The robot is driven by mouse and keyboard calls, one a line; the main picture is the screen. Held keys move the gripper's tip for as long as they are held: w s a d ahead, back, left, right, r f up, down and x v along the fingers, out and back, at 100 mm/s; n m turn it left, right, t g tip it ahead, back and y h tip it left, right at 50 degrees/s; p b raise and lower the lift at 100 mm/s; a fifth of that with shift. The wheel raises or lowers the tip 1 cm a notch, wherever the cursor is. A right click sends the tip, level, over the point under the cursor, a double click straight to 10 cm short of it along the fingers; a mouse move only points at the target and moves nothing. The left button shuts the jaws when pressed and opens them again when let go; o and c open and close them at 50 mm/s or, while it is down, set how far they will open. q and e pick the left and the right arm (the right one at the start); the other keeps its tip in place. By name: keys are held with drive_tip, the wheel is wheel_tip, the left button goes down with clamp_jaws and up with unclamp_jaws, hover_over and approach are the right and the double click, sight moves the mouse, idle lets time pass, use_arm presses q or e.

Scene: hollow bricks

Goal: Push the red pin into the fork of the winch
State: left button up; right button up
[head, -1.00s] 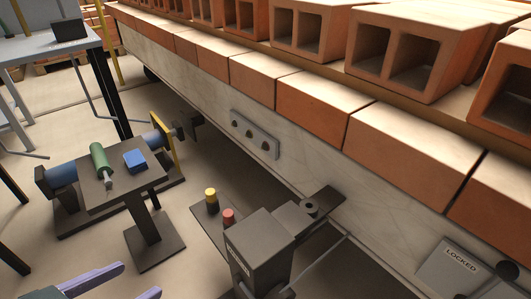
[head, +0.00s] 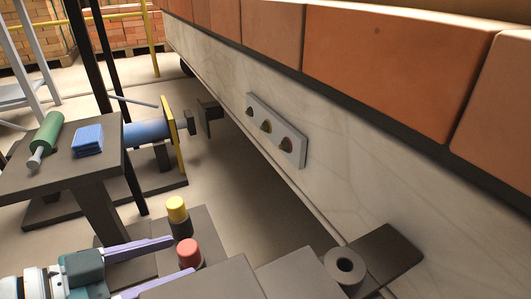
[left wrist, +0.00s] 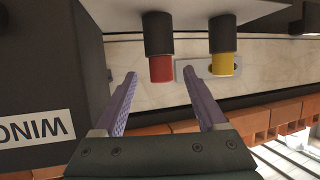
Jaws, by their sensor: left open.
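The red pin (head: 190,252) is a dark cylinder with a red cap. It stands upright on a dark plate beside a yellow-capped one. My left gripper (head: 185,256) is open, its two purple fingers reaching in from the left with their tips on either side of the red pin. In the left wrist view, upside down, the red pin (left wrist: 161,69) shows between the fingertips, with no clear contact. The dark winch body (head: 290,277) is close on the right, and its lettered label (left wrist: 34,127) shows in the wrist view. A dark ring (head: 345,266) sits on a dark arm beside it; I cannot make out the fork. My right gripper is out of view.
The yellow-capped pin (head: 177,217) stands just behind the red one. The pale wall of the brick car (head: 330,130) bounds the right side.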

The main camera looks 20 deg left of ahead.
use_arm(q)
drive_tip(key=shift+w+f, duration=0.3)
drive_tip(key=shift+f, duration=0.05)
drive_tip(key=shift+w+b, duration=0.35)
drive_tip(key=b+x, duration=0.2)
drive_tip(key=x, duration=0.1)
drive_tip(key=b+x, duration=0.1)
drive_tip(key=x, duration=0.1)
drive_tip(key=shift+w+d+r, duration=0.2)
drive_tip(key=shift+d+r, duration=0.1)
drive_tip(key=shift+d, duration=0.05)
drive_tip(key=shift+r, duration=0.1)
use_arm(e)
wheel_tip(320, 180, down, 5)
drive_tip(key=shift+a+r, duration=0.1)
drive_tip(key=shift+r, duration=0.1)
use_arm(q)
clamp_jaws()
